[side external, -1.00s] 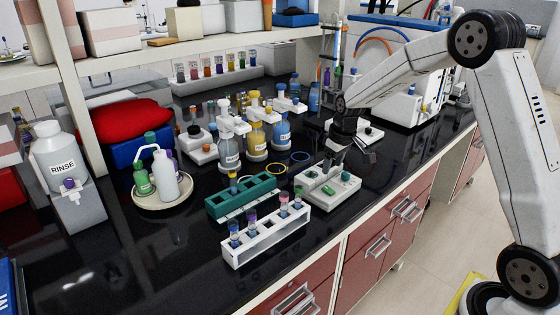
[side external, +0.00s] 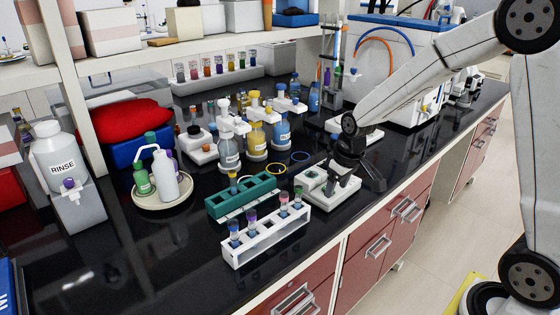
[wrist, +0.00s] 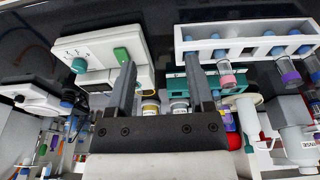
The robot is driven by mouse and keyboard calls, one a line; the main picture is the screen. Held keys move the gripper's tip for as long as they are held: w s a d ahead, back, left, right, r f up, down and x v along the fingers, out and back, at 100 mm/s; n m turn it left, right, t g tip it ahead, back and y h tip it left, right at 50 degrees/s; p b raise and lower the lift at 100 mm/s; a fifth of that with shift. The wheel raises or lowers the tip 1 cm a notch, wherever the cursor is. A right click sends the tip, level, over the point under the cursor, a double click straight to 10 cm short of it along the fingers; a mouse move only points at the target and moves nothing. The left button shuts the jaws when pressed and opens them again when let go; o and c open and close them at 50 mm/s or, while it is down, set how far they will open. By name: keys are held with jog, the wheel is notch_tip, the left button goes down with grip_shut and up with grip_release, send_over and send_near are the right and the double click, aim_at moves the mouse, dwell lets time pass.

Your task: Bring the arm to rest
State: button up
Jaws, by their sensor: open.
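My gripper (side external: 342,178) hangs over the white bench device at the front edge of the black bench in the side view. In the wrist view its two dark fingers (wrist: 160,68) stand apart with nothing between them. The white device (side external: 318,197), with a green button and a teal knob, is partly hidden behind my gripper. In the wrist view the device (wrist: 90,50) lies to the left of the fingers. Whether the gripper touches the device cannot be told.
A white rack (side external: 262,240) holds several capped tubes at the front, with a green rack (side external: 228,200) behind it. Several dispenser bottles (side external: 256,140) stand further back. A white blue-topped machine (side external: 400,75) stands beyond my forearm. Bare bench (side external: 140,265) lies at front left.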

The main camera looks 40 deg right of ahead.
jog(key=s+a, duration=0.3)
jog(key=s, duration=0.3)
jog(key=s+a+f, duration=0.1)
jog(key=s+a, duration=0.2)
jog(key=s, duration=0.3)
jog(key=shift+s+a+f, duration=0.15)
jog(key=shift+a+f, duration=0.1)
dwell(0.4)
